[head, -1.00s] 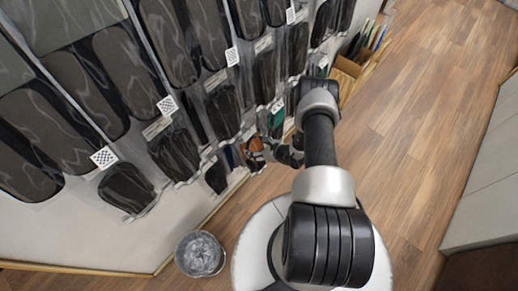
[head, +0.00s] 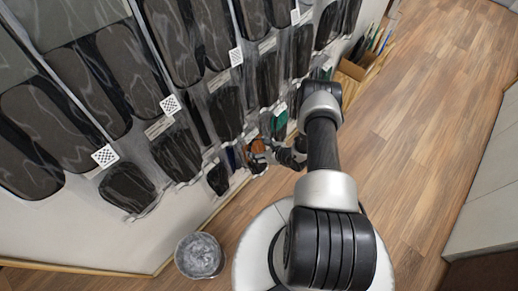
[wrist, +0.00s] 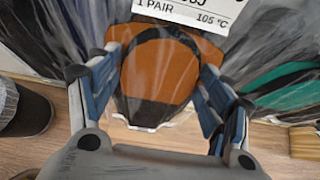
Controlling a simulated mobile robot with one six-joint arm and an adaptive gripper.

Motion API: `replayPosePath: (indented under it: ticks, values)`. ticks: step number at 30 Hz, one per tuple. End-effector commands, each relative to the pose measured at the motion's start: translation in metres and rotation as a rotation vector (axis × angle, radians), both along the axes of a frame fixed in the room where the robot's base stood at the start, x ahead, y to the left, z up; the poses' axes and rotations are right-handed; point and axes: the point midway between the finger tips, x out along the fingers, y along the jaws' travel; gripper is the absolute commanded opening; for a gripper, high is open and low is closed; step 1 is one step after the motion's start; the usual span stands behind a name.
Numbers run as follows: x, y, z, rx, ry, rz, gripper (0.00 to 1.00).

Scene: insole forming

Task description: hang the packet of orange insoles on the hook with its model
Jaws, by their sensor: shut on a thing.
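The packet of orange insoles (wrist: 160,75) fills the middle of the wrist view, in clear film with a white label reading "1 PAIR" and "105 °C". My gripper (wrist: 160,62) is shut on it, a blue-padded finger on each side. In the head view the orange packet (head: 258,147) is small and at the lower right of the wall of packets, with my gripper (head: 284,156) just right of it and partly hidden by my arm. I cannot tell whether the packet touches a hook; its top is cut off in the wrist view and no hook is clear.
A teal packet (wrist: 290,90) hangs right of the orange one, also in the head view (head: 279,126). Dark grey packets (head: 178,152) crowd the wall to the left. A bin (head: 199,256) stands on the floor. A wooden box (head: 357,68) stands farther back. The right-hand floor is clear.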

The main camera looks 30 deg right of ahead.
Motion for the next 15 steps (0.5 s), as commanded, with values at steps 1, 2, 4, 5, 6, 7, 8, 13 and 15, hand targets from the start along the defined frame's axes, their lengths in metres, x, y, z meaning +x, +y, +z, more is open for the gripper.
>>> replayPosePath:
  ticks: [1,2,4,5,6,7,8,13,15]
  values:
    - [0.0001,-0.0001,-0.001,0.0,-0.001,0.0,0.34]
    - [0.0001,-0.0001,-0.0013,0.0,-0.001,0.0,0.34]
    - [0.0001,-0.0001,-0.0021,0.0,0.0,0.0,0.34]
    - [0.0,0.0,-0.0023,0.0,0.0,0.0,0.34]
    - [0.0,0.0,-0.0023,0.0,0.0,0.0,0.34]
    - [0.0001,0.0,-0.0021,0.0,0.0,0.0,0.34]
    - [0.0001,0.0,-0.002,0.0,-0.001,0.0,0.34]
    - [0.0001,-0.0001,-0.0016,0.0,-0.001,0.0,0.76]
    - [0.0001,-0.0001,-0.0016,0.0,-0.001,0.0,0.81]
